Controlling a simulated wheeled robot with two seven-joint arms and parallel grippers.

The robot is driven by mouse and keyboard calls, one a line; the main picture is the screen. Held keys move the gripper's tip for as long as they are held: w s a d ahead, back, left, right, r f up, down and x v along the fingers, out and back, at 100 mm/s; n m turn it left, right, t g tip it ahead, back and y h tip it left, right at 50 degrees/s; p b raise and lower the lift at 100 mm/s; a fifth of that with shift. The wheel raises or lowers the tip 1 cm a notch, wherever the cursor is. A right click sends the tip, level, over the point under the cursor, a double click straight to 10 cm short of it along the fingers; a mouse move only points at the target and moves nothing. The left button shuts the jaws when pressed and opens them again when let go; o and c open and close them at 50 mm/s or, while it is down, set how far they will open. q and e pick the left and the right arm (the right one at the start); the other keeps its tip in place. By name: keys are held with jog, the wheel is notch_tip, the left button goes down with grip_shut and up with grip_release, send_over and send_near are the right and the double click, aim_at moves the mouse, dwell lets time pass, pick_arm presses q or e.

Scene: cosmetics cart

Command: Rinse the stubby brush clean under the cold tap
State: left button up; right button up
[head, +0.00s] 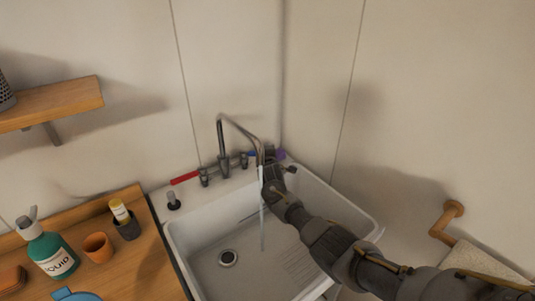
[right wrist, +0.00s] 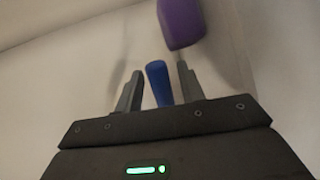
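The tap (head: 224,150) is a bent metal spout at the back of the white sink (head: 190,225), with a thin pale stream (head: 262,235) falling from it. A red lever (head: 186,177) is on its left and a blue lever (head: 251,154) on its right. My right gripper (head: 269,152) is beside the blue lever. In the right wrist view the blue lever (right wrist: 158,82) shows between the spread fingers, with gaps on both sides. I cannot pick out the stubby brush for certain. My left gripper is out of view.
A purple object (head: 281,155) is just beyond the right gripper; it also shows in the wrist view (right wrist: 180,22). A wooden counter (head: 150,260) at left holds a green soap bottle (head: 52,252), an orange cup (head: 98,247) and a dark cup (head: 127,229). The basin is clear.

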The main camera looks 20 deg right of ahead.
jog(key=v, duration=1)
jog(key=shift+s+r, duration=0.15)
jog(key=shift+s, duration=0.25)
